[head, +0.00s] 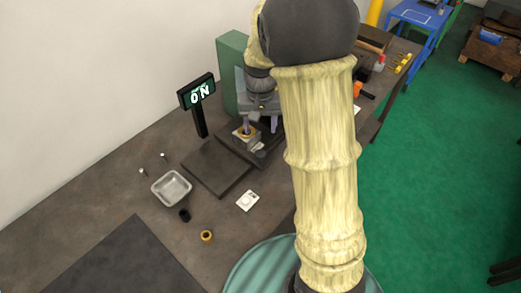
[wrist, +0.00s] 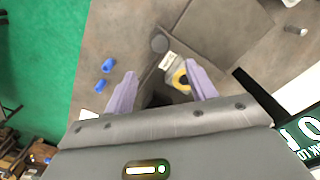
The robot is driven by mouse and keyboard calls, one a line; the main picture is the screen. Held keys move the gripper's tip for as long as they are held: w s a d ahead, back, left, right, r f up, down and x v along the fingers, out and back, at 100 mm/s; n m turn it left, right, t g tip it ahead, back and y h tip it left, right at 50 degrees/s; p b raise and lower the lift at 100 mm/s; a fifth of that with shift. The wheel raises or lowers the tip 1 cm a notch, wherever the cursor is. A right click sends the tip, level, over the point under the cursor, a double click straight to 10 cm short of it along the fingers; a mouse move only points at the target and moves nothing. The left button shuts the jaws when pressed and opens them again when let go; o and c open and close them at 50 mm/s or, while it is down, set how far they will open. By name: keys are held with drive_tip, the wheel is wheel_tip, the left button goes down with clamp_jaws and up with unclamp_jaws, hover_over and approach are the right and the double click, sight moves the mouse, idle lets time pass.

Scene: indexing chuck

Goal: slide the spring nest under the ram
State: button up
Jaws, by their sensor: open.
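The spring nest looks to be the small pale block with a yellow ring (head: 245,132), at the foot of the green press (head: 233,65). It also shows in the wrist view as a yellow ring with a dark centre (wrist: 181,80). My gripper (wrist: 160,72) is open and points down at the bench. The yellow ring lies between the fingers, close to the right finger; I cannot tell whether they touch. In the head view my gripper (head: 261,122) is just above the nest. The ram cannot be made out; my arm covers part of the press.
A lit "ON" sign (head: 196,93) stands left of the press. A dark flat plate (head: 217,166) lies in front of it. A metal tray (head: 171,188), a black cup (head: 184,215), a yellow ring part (head: 207,236) and a white card (head: 247,200) lie nearer. Blue pieces (wrist: 109,65) show left of my fingers.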

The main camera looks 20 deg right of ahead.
sight(260, 153)
wheel_tip(260, 153, down, 12)
drive_tip(key=shift+p, duration=0.55)
